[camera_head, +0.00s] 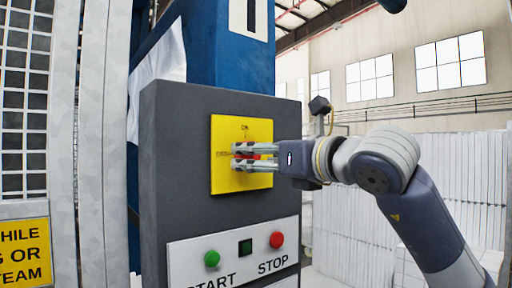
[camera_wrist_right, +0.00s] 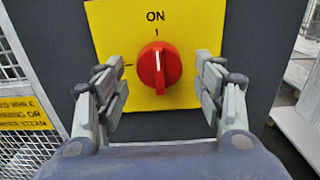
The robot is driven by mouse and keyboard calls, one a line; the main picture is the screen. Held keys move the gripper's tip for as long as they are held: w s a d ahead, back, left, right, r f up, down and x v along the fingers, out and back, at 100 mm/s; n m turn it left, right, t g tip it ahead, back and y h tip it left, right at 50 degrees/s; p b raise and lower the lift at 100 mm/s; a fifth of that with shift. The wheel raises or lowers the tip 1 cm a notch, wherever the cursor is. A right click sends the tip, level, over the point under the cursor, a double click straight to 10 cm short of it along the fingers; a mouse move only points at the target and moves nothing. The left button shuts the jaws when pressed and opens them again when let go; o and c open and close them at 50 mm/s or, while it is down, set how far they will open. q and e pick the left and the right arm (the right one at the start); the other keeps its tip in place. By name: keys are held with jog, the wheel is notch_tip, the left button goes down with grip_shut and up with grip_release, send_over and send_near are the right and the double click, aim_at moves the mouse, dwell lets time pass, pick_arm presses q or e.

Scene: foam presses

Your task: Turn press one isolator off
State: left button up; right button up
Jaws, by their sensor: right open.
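The isolator is a red rotary knob (camera_wrist_right: 160,66) on a yellow plate (camera_wrist_right: 116,30). In the wrist view its white pointer line stands upright, toward the tick under the word ON. In the head view the yellow plate (camera_head: 226,128) is on a dark grey panel (camera_head: 180,118), and only a little red shows between my fingers. My right gripper (camera_head: 240,156) is in front of the plate, level with the knob. In the wrist view the right gripper (camera_wrist_right: 160,82) is open, with one finger on each side of the knob and visible gaps between. My left gripper is not in view.
Below the isolator is a white plate (camera_head: 180,255) with a green START button (camera_head: 212,258) and a red STOP button (camera_head: 277,240). A mesh guard (camera_head: 25,110) with a yellow warning sign (camera_head: 25,250) stands at left. Stacked white panels (camera_head: 350,225) stand behind at right.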

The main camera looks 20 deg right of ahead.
jog(key=shift+w+a, duration=0.25)
jog(key=shift+w, duration=0.35)
jog(key=c, duration=1.1)
